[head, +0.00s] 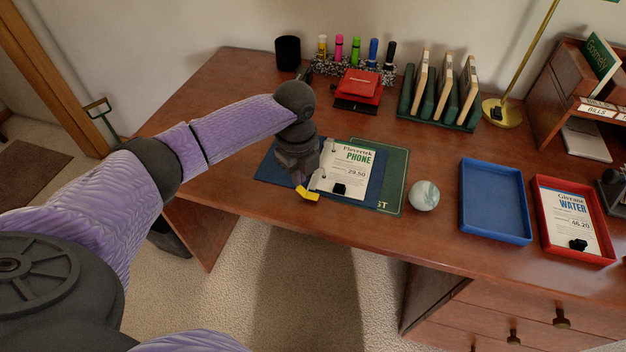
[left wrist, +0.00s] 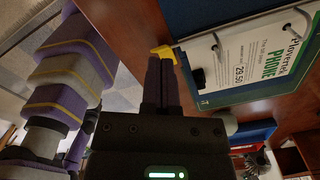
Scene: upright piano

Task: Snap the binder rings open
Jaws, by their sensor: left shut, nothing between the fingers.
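The blue binder (head: 274,164) lies open on the desk, with a white "PHONE" bill (head: 346,170) on it. Metal rings show along the bill's edge in the left wrist view, one ring (left wrist: 216,46) and another (left wrist: 300,16). I cannot tell whether they are closed. My left gripper (head: 302,188) is shut and empty, pointing down by the binder's front edge, left of the bill. A yellow piece (head: 308,194) is at its fingertips, also in the left wrist view (left wrist: 165,52). I cannot tell whether it touches the binder. My right gripper is out of view.
A green mat (head: 394,178) lies under the binder's right side. A pale ball (head: 424,195), an empty blue tray (head: 494,203) and a red tray (head: 606,222) stand to the right. A red hole punch (head: 360,86), markers and a file rack (head: 466,124) stand behind.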

